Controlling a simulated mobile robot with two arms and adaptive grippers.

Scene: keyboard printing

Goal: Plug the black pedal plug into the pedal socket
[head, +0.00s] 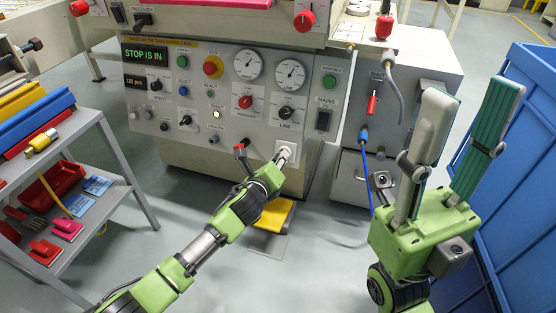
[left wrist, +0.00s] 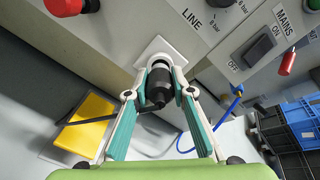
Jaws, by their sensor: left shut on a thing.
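The black pedal plug (left wrist: 158,92) sits between the fingers of my left gripper (left wrist: 160,97) in the left wrist view. The gripper is shut on it. The plug's front end is at the round socket on the white socket plate (left wrist: 162,50); I cannot tell how deep it sits. In the head view my left gripper (head: 282,158) reaches the socket plate (head: 289,148) on the machine's lower front, and the plug is hidden there. The yellow pedal (left wrist: 84,136) lies on the floor below. My right gripper (head: 474,92) is raised, open and empty.
A blue hose (head: 366,165) hangs to the right. The floor between is mostly clear.

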